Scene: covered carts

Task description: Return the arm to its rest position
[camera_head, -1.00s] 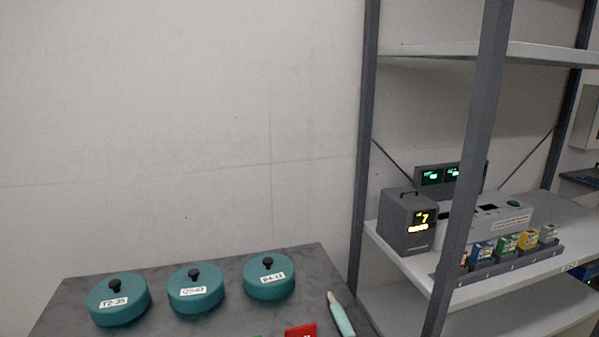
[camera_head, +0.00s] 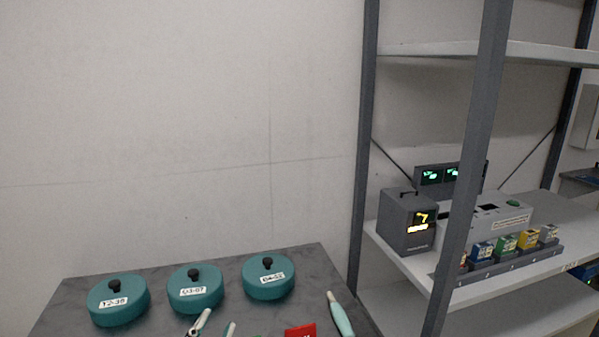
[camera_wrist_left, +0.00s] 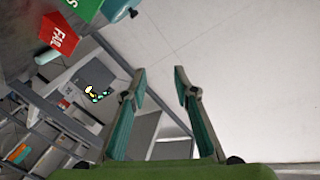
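My left gripper (camera_head: 217,322) shows at the bottom edge of the head view, over the near part of the dark cart top (camera_head: 236,262). In the left wrist view its two teal fingers (camera_wrist_left: 160,74) stand apart with nothing between them. The rest of my left arm is out of the head view. My right gripper is in neither view. Three round teal covers with black knobs and white labels stand in a row on the cart: left (camera_head: 118,310), middle (camera_head: 195,298) and right (camera_head: 269,286).
A red block (camera_head: 300,331) and a pale teal, pen-like object (camera_head: 341,314) lie at the cart's near right. A green block (camera_wrist_left: 84,8) shows in the left wrist view. A grey shelf rack (camera_head: 492,120) with devices stands right. A bare wall (camera_head: 180,120) is behind.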

